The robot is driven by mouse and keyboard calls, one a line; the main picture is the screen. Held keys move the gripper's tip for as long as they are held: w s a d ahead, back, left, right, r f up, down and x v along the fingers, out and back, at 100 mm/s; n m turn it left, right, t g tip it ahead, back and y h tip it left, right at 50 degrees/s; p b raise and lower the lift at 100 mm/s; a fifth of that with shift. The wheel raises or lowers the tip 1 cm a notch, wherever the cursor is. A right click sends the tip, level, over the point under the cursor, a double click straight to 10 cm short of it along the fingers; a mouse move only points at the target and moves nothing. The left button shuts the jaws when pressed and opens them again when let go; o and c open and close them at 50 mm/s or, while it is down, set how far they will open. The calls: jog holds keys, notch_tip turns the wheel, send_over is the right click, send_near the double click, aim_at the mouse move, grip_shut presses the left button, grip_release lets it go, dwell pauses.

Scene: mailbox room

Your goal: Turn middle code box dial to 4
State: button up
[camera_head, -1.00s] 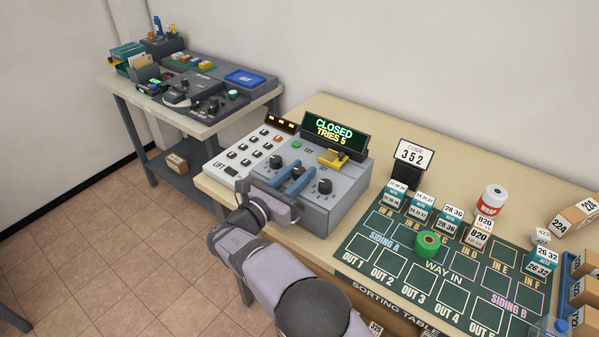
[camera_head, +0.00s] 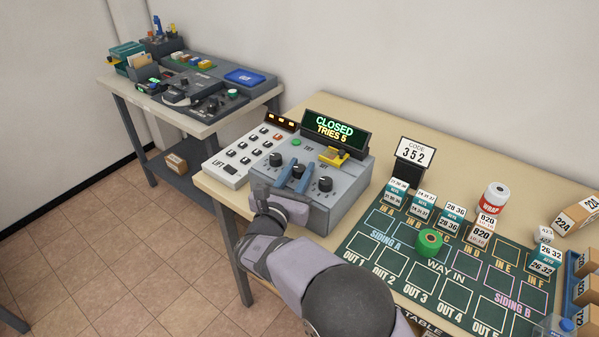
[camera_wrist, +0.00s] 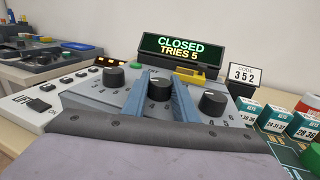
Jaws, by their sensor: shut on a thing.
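The grey code box (camera_head: 345,206) stands on the table with three black dials in a row. My gripper (camera_head: 296,172) has its two blue fingers on either side of the middle dial (camera_head: 299,171), shut on it. In the wrist view the middle dial (camera_wrist: 160,88) sits between the fingers (camera_wrist: 158,98); its pointer and most of its numbers are hidden or too small to read. The left dial (camera_wrist: 114,77) and right dial (camera_wrist: 213,101) stand free. The display (camera_head: 334,130) reads CLOSED, TRIES 5. A card (camera_head: 412,153) behind reads CODE 352.
A white keypad (camera_head: 245,150) adjoins the code box on the left. A yellow part (camera_head: 334,156) lies on its top near the display. The green sorting mat (camera_head: 400,270) with boxes and a green tape roll (camera_head: 430,242) lies to the right.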

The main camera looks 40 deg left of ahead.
aim_at(297, 174)
jog(key=shift+r, duration=0.1)
jog(key=o, duration=1.1)
jog(key=shift+c, duration=0.2)
jog(key=b+v, duration=0.1)
jog(key=v, duration=0.5)
jog(key=shift+s+b, duration=0.25)
jog(key=shift+b, duration=0.1)
jog(key=shift+s+d, duration=0.2)
jog(key=shift+s, duration=0.15)
